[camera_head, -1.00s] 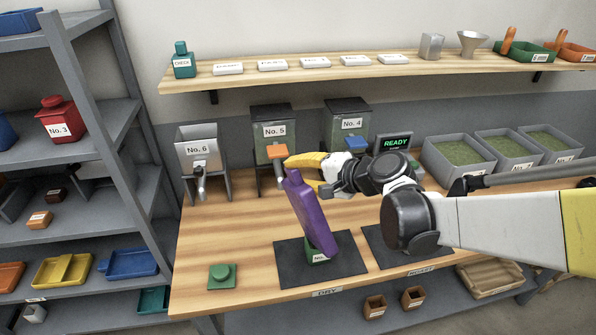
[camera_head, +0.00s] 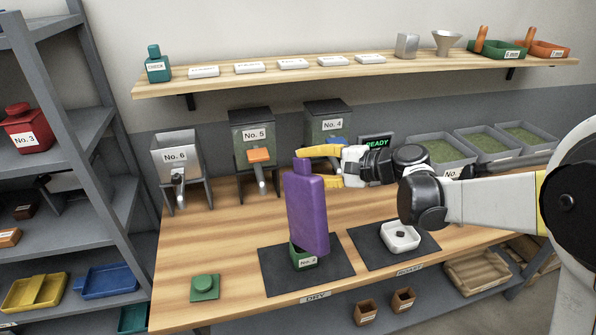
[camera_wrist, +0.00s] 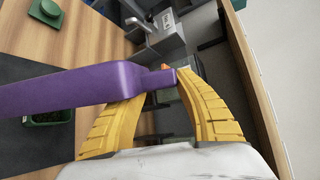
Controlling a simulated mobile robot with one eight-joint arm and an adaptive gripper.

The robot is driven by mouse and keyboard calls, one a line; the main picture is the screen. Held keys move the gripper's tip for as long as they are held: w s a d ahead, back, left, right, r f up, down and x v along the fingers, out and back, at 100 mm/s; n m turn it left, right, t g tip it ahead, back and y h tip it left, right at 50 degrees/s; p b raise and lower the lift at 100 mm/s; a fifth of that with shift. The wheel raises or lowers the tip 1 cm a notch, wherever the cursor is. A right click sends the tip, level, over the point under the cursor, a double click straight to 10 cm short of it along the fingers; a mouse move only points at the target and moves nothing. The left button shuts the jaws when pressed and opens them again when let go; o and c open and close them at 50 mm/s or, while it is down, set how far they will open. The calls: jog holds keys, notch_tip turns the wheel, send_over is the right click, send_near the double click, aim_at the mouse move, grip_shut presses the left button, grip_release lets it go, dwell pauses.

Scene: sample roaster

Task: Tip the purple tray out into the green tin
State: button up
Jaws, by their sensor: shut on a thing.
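The purple tray (camera_head: 306,215) hangs steeply on edge above the dark left mat, its flat side toward the head camera. My gripper (camera_head: 318,165), with yellow fingers, is shut on the tray's narrow end tab, also seen in the wrist view (camera_wrist: 165,82). The green tin (camera_head: 304,262) stands open on the mat, directly below or just behind the tray's lower end, which partly hides it. In the wrist view the tin (camera_wrist: 48,121) shows beside the tray with greenish bits inside. I cannot tell whether anything is still in the tray.
A green lid (camera_head: 205,287) lies on the table left of the mat. A white dish (camera_head: 400,236) sits on the right mat (camera_head: 372,258). Hoppers No. 6 (camera_head: 176,155), No. 5 (camera_head: 252,125) and No. 4 stand behind.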

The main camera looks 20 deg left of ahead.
jog(key=w+d+f+m+y+b, duration=0.2)
jog(key=w+d+b, duration=0.2)
jog(key=w, duration=0.1)
jog(key=shift+w+d+m+g, duration=0.3)
dwell(0.4)
jog(key=shift+r, duration=0.1)
dwell(1.2)
notch_tip(320, 180, up, 3)
jog(key=shift+f+p, duration=0.1)
jog(key=shift+p, duration=0.75)
